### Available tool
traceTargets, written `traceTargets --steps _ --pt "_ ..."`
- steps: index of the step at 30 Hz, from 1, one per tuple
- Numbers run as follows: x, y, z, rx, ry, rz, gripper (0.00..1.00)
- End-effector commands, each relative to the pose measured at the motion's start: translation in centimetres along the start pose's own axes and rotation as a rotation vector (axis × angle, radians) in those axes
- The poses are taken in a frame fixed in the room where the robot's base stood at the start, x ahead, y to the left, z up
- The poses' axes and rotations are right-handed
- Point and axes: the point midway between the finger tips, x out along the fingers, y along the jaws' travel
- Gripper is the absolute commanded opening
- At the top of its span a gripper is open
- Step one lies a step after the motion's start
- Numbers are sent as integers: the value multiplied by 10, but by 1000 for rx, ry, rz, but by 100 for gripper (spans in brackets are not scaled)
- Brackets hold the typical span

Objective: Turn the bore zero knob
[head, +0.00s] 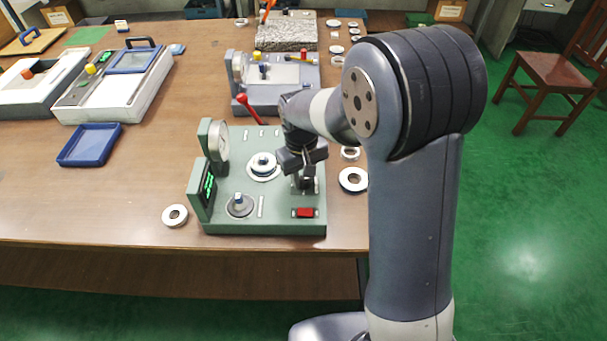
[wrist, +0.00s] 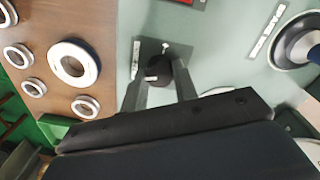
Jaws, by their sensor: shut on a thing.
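The green bore gauge bench (head: 270,215) stands near the table's front edge, with a dial (head: 219,143), a green-lit display (head: 209,187) and a red switch (head: 305,212). My gripper (head: 304,182) is over its right side, pointing down. In the wrist view a dark round knob (wrist: 157,72) with a pale mark sits between my gripper's fingers (wrist: 160,85), which are shut on it. A white label (wrist: 136,52) lies beside it, too small to read, so I take the knob for the bore zero knob. In the head view my gripper largely hides the knob.
Bearing rings lie right of the bench, one (head: 353,180) close to it, and another (head: 175,215) lies left. A blue tray (head: 90,145) is at the left. Open table lies between them.

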Motion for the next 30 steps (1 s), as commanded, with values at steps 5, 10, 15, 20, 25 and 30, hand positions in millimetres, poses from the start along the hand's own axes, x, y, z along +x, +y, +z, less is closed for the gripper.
traceTargets --steps 5,10,15,20,25,30 --pt "0 0 0 168 -6 1 5" --pt "-1 0 -1 329 -12 0 5" --pt "-1 1 -1 491 -17 0 5" --pt "-1 1 -1 640 -22 0 5" --pt "-1 1 -1 788 -28 0 5" --pt "-1 1 -1 910 -33 1 5"
